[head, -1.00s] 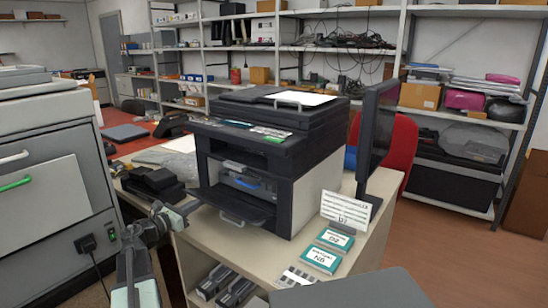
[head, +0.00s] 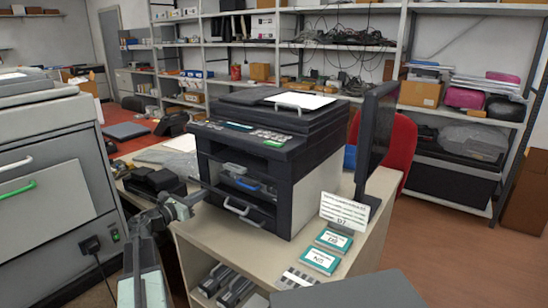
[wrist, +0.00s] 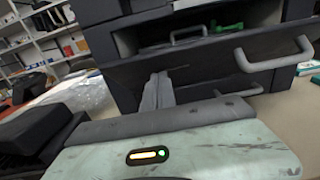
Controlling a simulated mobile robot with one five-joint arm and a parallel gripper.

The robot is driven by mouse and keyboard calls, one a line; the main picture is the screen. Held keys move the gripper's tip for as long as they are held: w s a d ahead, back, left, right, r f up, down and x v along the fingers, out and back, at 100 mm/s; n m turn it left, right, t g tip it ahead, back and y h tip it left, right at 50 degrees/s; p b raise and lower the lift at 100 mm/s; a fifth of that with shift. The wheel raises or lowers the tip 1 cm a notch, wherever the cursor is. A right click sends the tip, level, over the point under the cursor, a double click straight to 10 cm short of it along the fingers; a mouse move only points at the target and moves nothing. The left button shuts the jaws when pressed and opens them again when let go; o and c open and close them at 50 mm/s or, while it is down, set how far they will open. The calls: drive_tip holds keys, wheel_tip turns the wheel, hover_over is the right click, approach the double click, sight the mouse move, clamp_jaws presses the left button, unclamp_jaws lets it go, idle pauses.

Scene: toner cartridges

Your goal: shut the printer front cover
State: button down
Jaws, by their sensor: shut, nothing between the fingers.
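The printer (head: 268,150) stands on the table, dark with a pale side. Its front cover (wrist: 215,70) is partly open, tilted upward and outward, with a grey bar handle (wrist: 275,55) on its outer face. In the head view the cover handle (head: 243,207) shows low on the printer's front. Above the cover the bay is open, with a blue part (head: 247,184) inside. My gripper (wrist: 158,85) is shut and empty, at the left part of the cover's outer face. I cannot tell whether it touches. In the head view my gripper (head: 193,199) is at the printer's front left.
A black device (head: 155,182) lies on the table left of the printer. A monitor (head: 376,135), a sign card (head: 345,209) and teal boxes (head: 320,259) stand or lie to the right. A big grey machine (head: 50,190) is at left.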

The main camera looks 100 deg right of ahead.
drive_tip(key=shift+s+d+r+p, duration=0.4)
drive_tip(key=shift+s+r, duration=0.05)
drive_tip(key=shift+r, duration=0.15)
drive_tip(key=shift+s+d+r+p, duration=0.75)
drive_tip(key=shift+s+d, duration=0.05)
drive_tip(key=shift+s, duration=0.05)
drive_tip(key=shift+s+d, duration=0.1)
drive_tip(key=shift+r+p+x, duration=0.15)
drive_tip(key=shift+p+x, duration=0.05)
drive_tip(key=shift+x, duration=0.45)
drive_tip(key=shift+r+p+x, duration=0.15)
drive_tip(key=shift+x, duration=0.55)
drive_tip(key=v, duration=0.8)
